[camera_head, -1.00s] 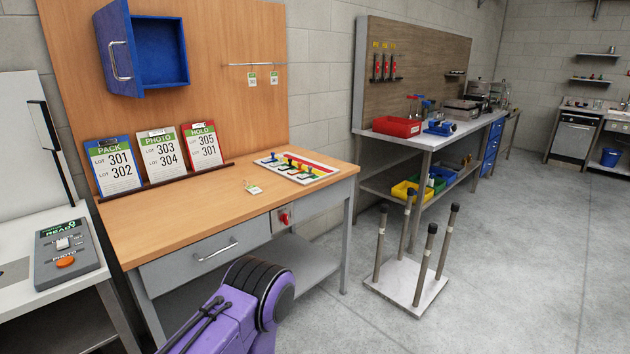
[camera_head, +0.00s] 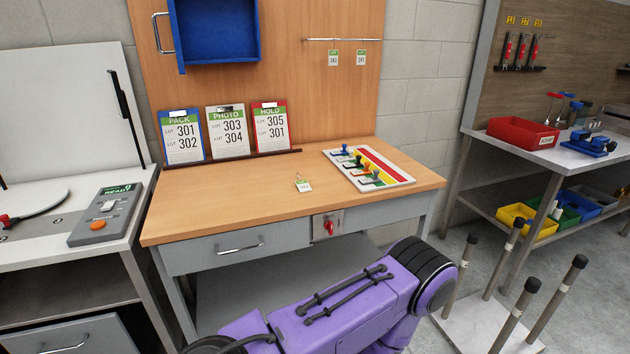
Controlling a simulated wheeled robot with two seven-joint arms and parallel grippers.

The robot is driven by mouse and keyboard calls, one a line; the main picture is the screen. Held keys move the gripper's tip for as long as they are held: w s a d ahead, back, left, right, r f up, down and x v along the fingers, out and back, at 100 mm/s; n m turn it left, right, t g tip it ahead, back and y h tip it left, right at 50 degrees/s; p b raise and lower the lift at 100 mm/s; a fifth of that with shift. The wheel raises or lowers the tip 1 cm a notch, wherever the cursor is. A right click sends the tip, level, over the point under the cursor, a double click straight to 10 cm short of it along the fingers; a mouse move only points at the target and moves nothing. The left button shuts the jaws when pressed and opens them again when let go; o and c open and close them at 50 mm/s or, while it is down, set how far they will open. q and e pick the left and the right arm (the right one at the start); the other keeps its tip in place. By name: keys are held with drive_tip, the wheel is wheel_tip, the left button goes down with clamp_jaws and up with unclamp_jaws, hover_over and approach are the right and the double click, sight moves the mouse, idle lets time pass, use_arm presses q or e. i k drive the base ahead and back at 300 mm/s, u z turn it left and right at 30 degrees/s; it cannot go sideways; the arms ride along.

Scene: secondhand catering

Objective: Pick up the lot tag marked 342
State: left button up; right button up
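A small white lot tag with a green top (camera_head: 304,187) lies on the wooden bench top (camera_head: 230,205), left of the colored peg board. Two similar tags, a left one (camera_head: 334,58) and a right one (camera_head: 361,58), hang from a thin rail on the wooden back panel. The tags' numbers are too small to read surely, so I cannot tell which is marked 342. Neither of my grippers is in view; only a purple link of my own arm shows at the bottom, in front of the bench.
A colored board with several handled pieces (camera_head: 369,167) sits at the bench's right. Clipboards (camera_head: 228,131) lean at the back below an open blue cabinet (camera_head: 214,32). An upturned stool (camera_head: 480,325) stands on the floor at right. The bench's front left is clear.

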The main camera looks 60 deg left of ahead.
sight(302, 186)
drive_tip(key=u, duration=0.4)
drive_tip(key=i, duration=0.75)
drive_tip(key=u, duration=0.6)
